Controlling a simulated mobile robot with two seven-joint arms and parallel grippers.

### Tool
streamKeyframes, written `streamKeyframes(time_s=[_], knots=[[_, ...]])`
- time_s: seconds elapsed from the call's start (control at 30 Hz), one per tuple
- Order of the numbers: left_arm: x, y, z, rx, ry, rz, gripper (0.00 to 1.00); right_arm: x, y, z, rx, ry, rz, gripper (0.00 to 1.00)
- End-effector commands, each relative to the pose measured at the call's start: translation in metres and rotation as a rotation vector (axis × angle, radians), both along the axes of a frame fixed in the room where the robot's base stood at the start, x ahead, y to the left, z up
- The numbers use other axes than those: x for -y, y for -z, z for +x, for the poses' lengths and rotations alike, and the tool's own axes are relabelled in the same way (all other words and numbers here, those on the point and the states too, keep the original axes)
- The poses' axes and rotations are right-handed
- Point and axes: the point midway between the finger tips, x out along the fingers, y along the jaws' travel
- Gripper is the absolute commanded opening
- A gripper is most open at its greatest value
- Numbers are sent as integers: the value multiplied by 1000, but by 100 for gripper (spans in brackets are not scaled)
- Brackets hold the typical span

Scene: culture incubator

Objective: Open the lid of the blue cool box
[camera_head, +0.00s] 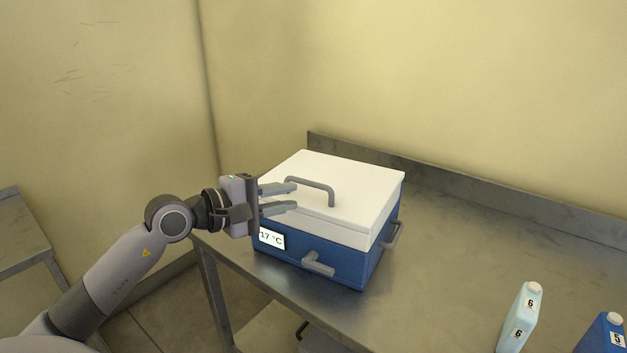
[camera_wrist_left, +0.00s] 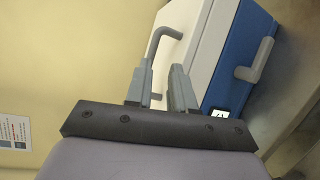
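The blue cool box (camera_head: 340,262) stands on a metal table, with a white lid (camera_head: 365,190) lying closed on top. A grey bar handle (camera_head: 318,184) is fixed on the lid. My left gripper (camera_head: 287,197) is open, with its fingers pointing right toward the lid handle. In the left wrist view the two fingers (camera_wrist_left: 160,85) are apart, and the lid handle (camera_wrist_left: 158,40) shows just beyond one fingertip. Nothing is visibly held. The box's blue side (camera_wrist_left: 240,60) also shows there. I cannot tell whether a finger touches the handle. My right gripper is not in view.
The metal table (camera_head: 450,260) has a raised back edge along the wall. Grey side handles (camera_head: 318,264) stick out of the box. A pale bottle (camera_head: 521,315) and a blue bottle (camera_head: 603,335) stand at the front right.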

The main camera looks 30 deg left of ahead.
Motion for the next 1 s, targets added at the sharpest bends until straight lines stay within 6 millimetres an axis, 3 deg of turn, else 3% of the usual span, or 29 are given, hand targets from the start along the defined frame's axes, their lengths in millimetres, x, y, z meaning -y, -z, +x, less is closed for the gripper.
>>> streamKeyframes(time_s=[0.1,0.27,0.7,1.0], knots=[[-11,-8,3,31,-20,130,23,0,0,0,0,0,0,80],[-14,-11,8,39,-30,172,23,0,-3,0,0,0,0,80],[3,-2,56,37,-29,165,23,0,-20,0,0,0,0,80],[8,3,70,37,-28,167,23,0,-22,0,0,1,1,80]])
